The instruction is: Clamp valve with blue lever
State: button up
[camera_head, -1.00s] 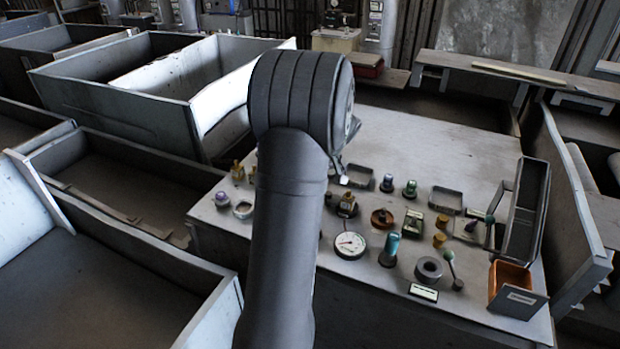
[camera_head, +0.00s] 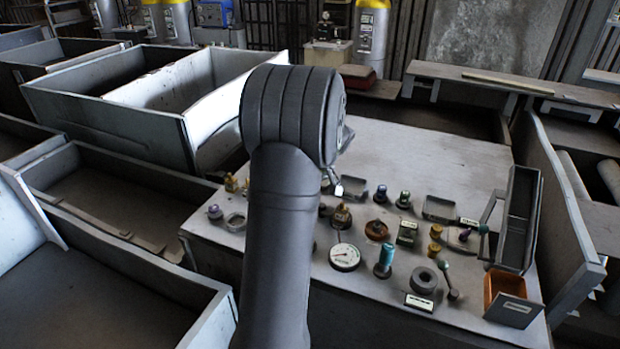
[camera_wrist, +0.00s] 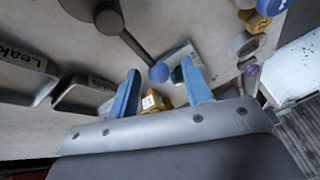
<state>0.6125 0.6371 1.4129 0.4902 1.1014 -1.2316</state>
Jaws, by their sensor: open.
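My gripper (camera_wrist: 163,95) is open, with its two blue fingers pointing toward the bench top. In the wrist view a yellow block with a pale marked face (camera_wrist: 152,102) shows between and below the fingers; I see no grip on it. A dark lever with a blue ball end (camera_wrist: 159,72) reaches from a round dark hub toward the gap between the fingers. A yellow-and-blue part (camera_wrist: 257,20) is at the upper right. In the head view a brass valve-like part (camera_head: 341,216) stands just below my pale gripper tip (camera_head: 337,187). I cannot tell which part is the blue-lever valve.
The bench top (camera_head: 420,150) is crowded in front and clear behind. A white dial gauge (camera_head: 345,257), a teal-topped post (camera_head: 385,262) and a dark ring (camera_head: 424,280) stand near the front. An orange bin (camera_head: 503,287) and tall dark tray (camera_head: 522,215) are at right.

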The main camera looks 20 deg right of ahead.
jog(key=v, duration=1.7)
jog(key=x, duration=1.7)
jog(key=shift+f, duration=0.15)
jog(key=shift+a, duration=0.1)
jog(key=shift+w+d+m+t+h, duration=0.35)
jog(key=shift+d+m, duration=0.15)
jog(key=shift+m, duration=0.5)
dwell(0.7)
jog(key=shift+o, duration=0.2)
